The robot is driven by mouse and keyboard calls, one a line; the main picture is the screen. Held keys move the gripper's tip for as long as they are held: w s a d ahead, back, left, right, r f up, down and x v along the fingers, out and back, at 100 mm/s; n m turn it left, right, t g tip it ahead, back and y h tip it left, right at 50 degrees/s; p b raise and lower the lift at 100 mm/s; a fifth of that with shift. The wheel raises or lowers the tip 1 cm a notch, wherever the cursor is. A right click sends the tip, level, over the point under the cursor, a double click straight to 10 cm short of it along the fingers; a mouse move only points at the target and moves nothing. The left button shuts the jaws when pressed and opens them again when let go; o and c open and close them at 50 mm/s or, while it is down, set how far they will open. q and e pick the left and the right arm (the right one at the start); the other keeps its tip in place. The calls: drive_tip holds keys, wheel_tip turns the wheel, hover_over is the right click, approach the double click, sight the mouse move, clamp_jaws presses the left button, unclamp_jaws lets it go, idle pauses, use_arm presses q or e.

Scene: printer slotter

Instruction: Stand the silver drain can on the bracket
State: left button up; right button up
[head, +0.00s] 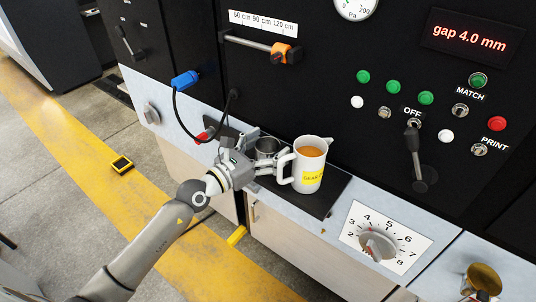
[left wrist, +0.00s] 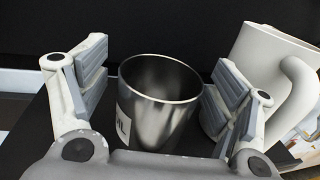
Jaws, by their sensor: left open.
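The silver drain can (head: 266,148) stands upright on a black mat (head: 318,205) on the machine's ledge. My left gripper (head: 262,162) is open at the can, partly covering it in the head view. In the left wrist view the can (left wrist: 158,100) is between the two spread fingers of the gripper (left wrist: 155,95), with part of a white label at its left edge. A gap shows on the left side; on the right, contact cannot be told. I cannot pick out the bracket with certainty. My right gripper is out of view.
A white mug (head: 308,168) of brown liquid stands close right of the can; it also shows behind the right finger in the left wrist view (left wrist: 265,60). A blue plug with black cable (head: 185,80) is left. A dial (head: 378,245) and a brass cup-like part (head: 484,279) are right.

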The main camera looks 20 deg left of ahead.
use_arm(q)
drive_tip(key=c, duration=1.1)
drive_tip(key=shift+c, duration=0.7)
drive_tip(key=shift+r, duration=0.2)
